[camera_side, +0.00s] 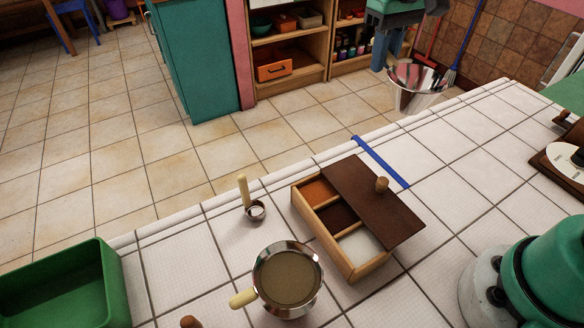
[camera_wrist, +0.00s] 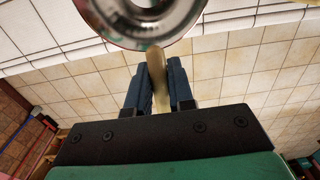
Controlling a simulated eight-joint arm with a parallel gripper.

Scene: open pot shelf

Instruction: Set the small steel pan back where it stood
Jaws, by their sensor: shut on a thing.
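The small steel pan (camera_side: 416,98) hangs in the air at the upper right of the side view, by the counter's far edge. Its shiny round body (camera_wrist: 140,18) fills the top of the wrist view, cut off by the frame. My gripper (camera_side: 390,55) is just above and left of it, with blue fingers. In the wrist view my gripper (camera_wrist: 160,78) is shut on the pan's pale handle (camera_wrist: 161,98). The handle is mostly hidden in the side view. I cannot tell whether the pan holds anything.
On the white tiled counter (camera_side: 180,265) stand a filled steel pan (camera_side: 290,276), a small scoop (camera_side: 256,211), a wooden box with a dark, partly open lid (camera_side: 365,195), a green bin (camera_side: 60,290) and a green appliance (camera_side: 545,265). A blue strip (camera_side: 380,162) lies behind the box.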

